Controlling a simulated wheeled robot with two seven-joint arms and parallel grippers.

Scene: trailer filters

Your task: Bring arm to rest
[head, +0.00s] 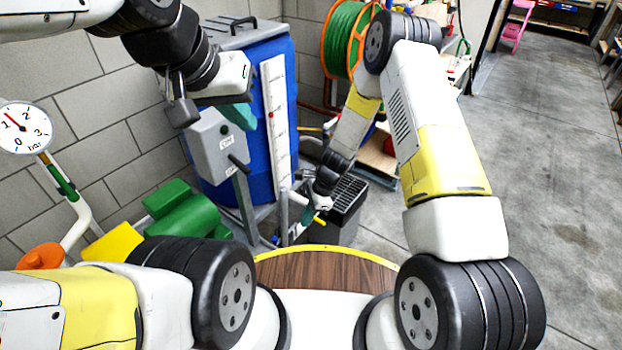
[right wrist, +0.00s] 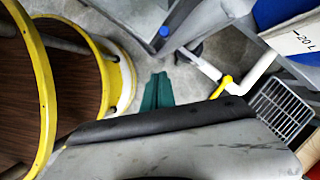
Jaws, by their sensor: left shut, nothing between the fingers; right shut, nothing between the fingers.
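My left gripper (head: 245,115) is at the upper left in the head view, in front of the blue barrel and just above the grey box with a lever. Its teal fingers are partly hidden by the wrist; they look shut and empty. My right arm bends down from its elbow at the top. My right gripper (head: 307,216) points down beside the dark slatted crate, close to a small yellow handle. In the right wrist view its teal fingers (right wrist: 157,92) lie together with nothing between them, above the grey floor.
The blue barrel (head: 228,190) with a white scale stands ahead. The grey lever box (head: 210,150) is in front of it. A dark slatted crate (head: 347,205) and yellow handle (right wrist: 222,87) are near my right gripper. A green hose reel (head: 347,40) stands behind. Floor at right is clear.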

